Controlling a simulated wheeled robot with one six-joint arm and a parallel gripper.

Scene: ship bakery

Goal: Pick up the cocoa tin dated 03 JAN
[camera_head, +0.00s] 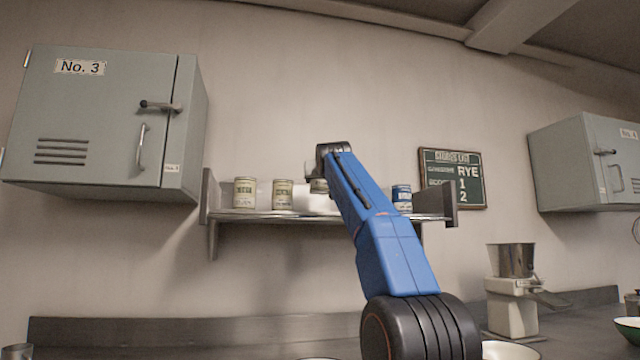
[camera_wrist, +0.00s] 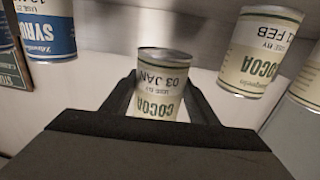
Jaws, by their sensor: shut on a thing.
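The cocoa tin dated 03 JAN (camera_wrist: 160,88) is pale with a green band and shows upside down in the wrist view. My gripper (camera_wrist: 165,108) is shut on it, with one dark finger on each side. One metal end of the tin is visible. In the head view the tin (camera_head: 319,186) shows partly beside my blue arm. It appears slightly higher than its neighbours, apparently raised off the shelf. My gripper's fingers are hard to make out there.
The cocoa tin marked FEB (camera_wrist: 262,52) stands beside it, with another pale tin (camera_head: 244,192) farther left. A blue syrup tin (camera_head: 401,197) stands on the other side. The wall shelf (camera_head: 240,216) has end brackets. A grey locker (camera_head: 100,120) hangs to the left.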

